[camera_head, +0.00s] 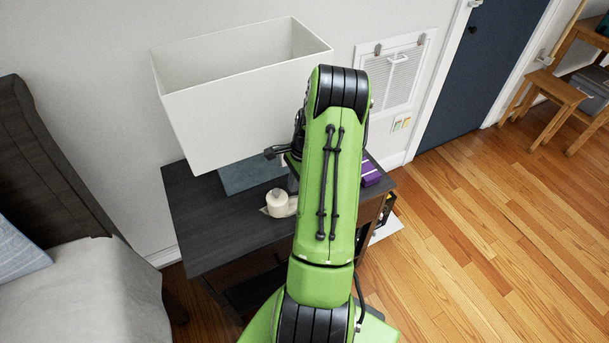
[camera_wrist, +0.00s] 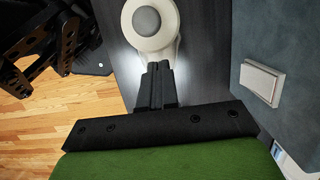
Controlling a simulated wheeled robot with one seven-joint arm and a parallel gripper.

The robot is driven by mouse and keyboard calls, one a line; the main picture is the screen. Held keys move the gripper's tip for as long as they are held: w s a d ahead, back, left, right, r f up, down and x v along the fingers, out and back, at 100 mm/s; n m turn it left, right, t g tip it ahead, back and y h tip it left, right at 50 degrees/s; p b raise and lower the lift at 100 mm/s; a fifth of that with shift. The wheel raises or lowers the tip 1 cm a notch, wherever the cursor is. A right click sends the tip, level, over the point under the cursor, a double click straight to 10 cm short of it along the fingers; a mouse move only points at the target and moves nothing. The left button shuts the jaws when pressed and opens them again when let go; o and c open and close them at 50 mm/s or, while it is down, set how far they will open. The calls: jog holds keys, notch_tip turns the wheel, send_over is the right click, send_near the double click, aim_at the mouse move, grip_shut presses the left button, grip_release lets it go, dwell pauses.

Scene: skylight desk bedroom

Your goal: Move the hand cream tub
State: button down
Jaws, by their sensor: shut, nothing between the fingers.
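A small white rounded object (camera_head: 279,203), which looks like the hand cream tub, stands on the dark nightstand (camera_head: 215,225) just left of my arm. In the wrist view, a white round thing with a grey round centre (camera_wrist: 151,38), apparently the same tub, is at the top middle, cut off by the edge. My gripper (camera_wrist: 157,68) is shut and empty, with its fingertips at the near edge of the tub in the picture. I cannot tell whether they touch it. In the head view, my arm hides the fingers.
A big white box-shaped shade (camera_head: 240,100) stands above a blue-grey slab (camera_head: 245,175) at the nightstand's back. A purple box (camera_head: 372,174) lies right of my arm. The bed (camera_head: 85,290) is at left. Open wood floor (camera_head: 480,230) is at right.

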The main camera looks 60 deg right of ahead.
jog(key=shift+w+a, duration=0.2)
jog(key=shift+a, duration=0.1)
jog(key=w+a, duration=0.5)
jog(key=a, duration=0.3)
jog(key=w+a+p, duration=0.1)
jog(key=w+a, duration=0.4)
jog(key=a, duration=0.3)
jog(key=shift+a+p, duration=0.3)
jog(key=shift+a, duration=0.05)
